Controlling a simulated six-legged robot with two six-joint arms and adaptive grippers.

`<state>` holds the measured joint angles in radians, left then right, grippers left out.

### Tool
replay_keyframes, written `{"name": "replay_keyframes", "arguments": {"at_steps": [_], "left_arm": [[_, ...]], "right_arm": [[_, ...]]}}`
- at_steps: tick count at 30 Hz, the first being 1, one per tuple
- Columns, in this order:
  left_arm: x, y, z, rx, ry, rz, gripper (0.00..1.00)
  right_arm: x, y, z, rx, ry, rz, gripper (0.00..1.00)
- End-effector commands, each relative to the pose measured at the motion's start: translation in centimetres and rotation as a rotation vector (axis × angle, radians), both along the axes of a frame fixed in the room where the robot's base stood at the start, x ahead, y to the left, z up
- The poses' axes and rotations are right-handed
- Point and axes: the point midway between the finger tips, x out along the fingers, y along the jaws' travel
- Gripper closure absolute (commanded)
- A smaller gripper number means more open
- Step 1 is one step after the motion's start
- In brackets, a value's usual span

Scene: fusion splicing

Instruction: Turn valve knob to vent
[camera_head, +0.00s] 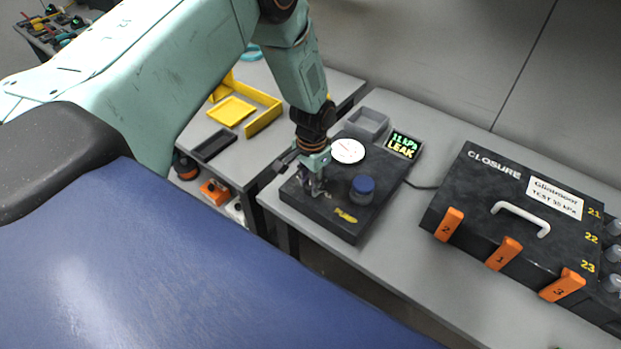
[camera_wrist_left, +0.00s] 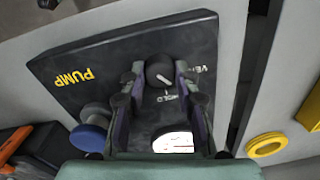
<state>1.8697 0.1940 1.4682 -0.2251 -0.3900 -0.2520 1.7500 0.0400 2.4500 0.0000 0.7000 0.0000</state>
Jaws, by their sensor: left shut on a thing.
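The black valve knob (camera_wrist_left: 160,70) is on the dark pump box, between the fingertips of my left gripper (camera_wrist_left: 160,77) in the left wrist view. The gripper is shut on the knob from both sides. A white pointer line on the knob points roughly toward the HOLD label; the vent label beside it is partly hidden by a finger. In the head view my left gripper (camera_head: 316,182) reaches down onto the left part of the pump box (camera_head: 347,228) and hides the knob. My right gripper is out of view.
The box also carries a blue-capped pump knob (camera_head: 362,188) and a white gauge (camera_head: 348,150). A display (camera_head: 404,145) behind it reads LEAK. A black closure case (camera_head: 500,215) with orange clamps stands to the right. A grey tray (camera_head: 367,122) is behind.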

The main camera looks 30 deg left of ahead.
Motion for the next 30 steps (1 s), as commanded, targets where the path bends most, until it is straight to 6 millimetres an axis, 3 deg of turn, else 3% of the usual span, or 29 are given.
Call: {"name": "replay_keyframes", "arguments": {"at_steps": [15,30], "left_arm": [[-0.19,-0.04,-0.09,0.000,0.006,0.316,1.00],[-0.21,-0.05,-0.15,0.000,0.006,0.371,1.00]], "right_arm": [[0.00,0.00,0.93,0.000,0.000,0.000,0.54],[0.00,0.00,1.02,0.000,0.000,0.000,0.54]]}}
